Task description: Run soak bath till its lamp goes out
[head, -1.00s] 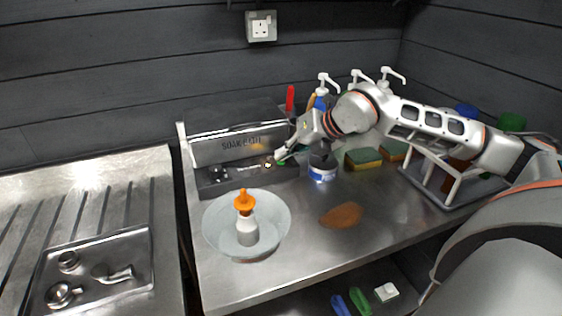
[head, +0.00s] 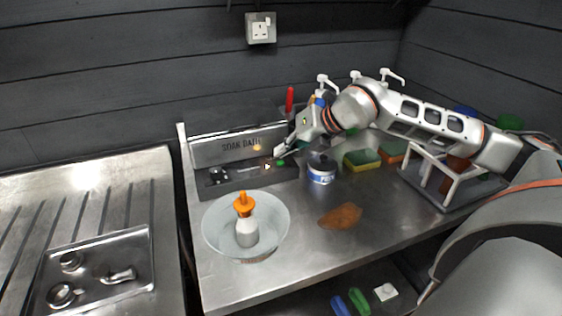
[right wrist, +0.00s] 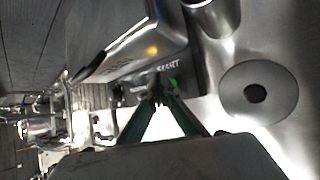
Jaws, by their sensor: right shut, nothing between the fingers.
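The soak bath (head: 215,152) is a grey metal box with a raised front panel at the back of the bench, lettered SOAK BATH. A round amber lamp (head: 257,147) glows on its panel; it also glows in the right wrist view (right wrist: 152,50). A green button (head: 281,162) sits low at its right end; in the right wrist view the button (right wrist: 173,82) is beside the word START. My right gripper (head: 281,151) is shut and empty, just above the button. In the right wrist view its fingertips (right wrist: 160,92) are close beside the button; contact cannot be told. My left gripper is out of view.
A glass bowl (head: 212,236) with an orange-topped white bottle (head: 246,232) stands in front of the bath. A blue-and-white tub (head: 321,174), sponges (head: 361,160) and a brown cloth (head: 341,216) lie to the right. A white rack (head: 440,190) stands under my right arm.

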